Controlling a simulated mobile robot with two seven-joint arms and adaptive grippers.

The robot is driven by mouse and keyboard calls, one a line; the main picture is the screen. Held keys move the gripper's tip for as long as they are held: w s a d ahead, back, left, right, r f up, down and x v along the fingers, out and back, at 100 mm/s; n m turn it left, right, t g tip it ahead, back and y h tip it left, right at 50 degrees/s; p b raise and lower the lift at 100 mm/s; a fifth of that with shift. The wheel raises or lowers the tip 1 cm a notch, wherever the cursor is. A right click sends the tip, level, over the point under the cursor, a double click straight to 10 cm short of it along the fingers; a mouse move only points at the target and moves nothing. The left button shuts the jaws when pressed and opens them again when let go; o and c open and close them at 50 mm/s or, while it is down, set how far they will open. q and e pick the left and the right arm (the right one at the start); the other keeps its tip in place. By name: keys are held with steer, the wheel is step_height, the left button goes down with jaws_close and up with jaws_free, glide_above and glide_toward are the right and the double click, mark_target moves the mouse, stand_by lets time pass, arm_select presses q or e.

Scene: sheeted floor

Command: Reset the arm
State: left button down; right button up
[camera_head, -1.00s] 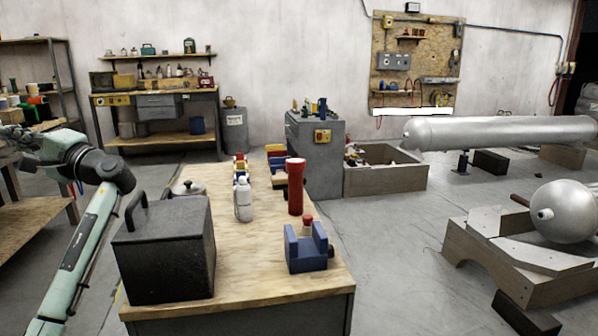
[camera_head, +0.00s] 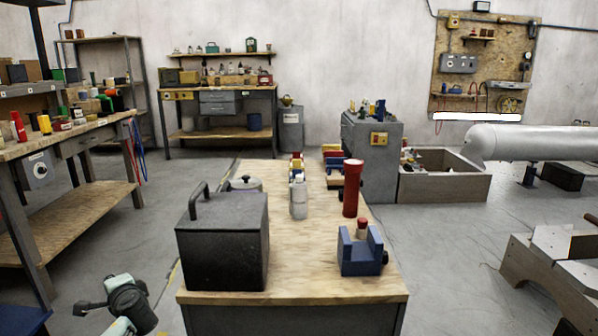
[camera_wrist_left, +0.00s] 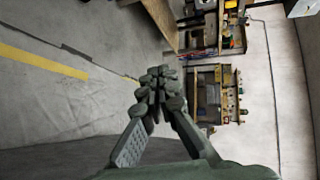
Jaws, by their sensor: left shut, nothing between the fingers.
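My left gripper (camera_wrist_left: 158,88) shows in the left wrist view with its grey-green fingers together and nothing between them. It is clear of any object, with open floor on the left of that view. In the head view part of my left arm shows at the lower left, low beside the near end of the wooden workbench (camera_head: 310,270). The gripper's fingers cannot be made out there. My right gripper is in neither view.
A black box with a handle (camera_head: 222,243), a blue holder (camera_head: 360,254), a red flashlight (camera_head: 352,188) and a white bottle (camera_head: 299,198) stand on the workbench. A wooden shelf table (camera_head: 75,212) is at the left. Grey floor lies between them.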

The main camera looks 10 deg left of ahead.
arm_select(q)
steer(key=s+d+f+n+g+h, duration=0.15)
steer(key=s+d+f+h, duration=0.35)
steer(key=s+f, duration=0.75)
steer(key=s+d+f+n+g+h, duration=0.1)
steer(key=s+d+f+g+h, duration=0.2)
steer(key=s+d+f, duration=0.65)
steer(key=s+d+f+n+h, duration=0.1)
steer(key=d+f, duration=0.3)
steer(key=d, duration=0.4)
steer(key=s+d+f+n+h, duration=0.1)
steer(key=s+d+f+h, duration=0.1)
steer(key=d+f, duration=0.3)
steer(key=d, duration=0.3)
steer(key=shift+n, duration=0.25)
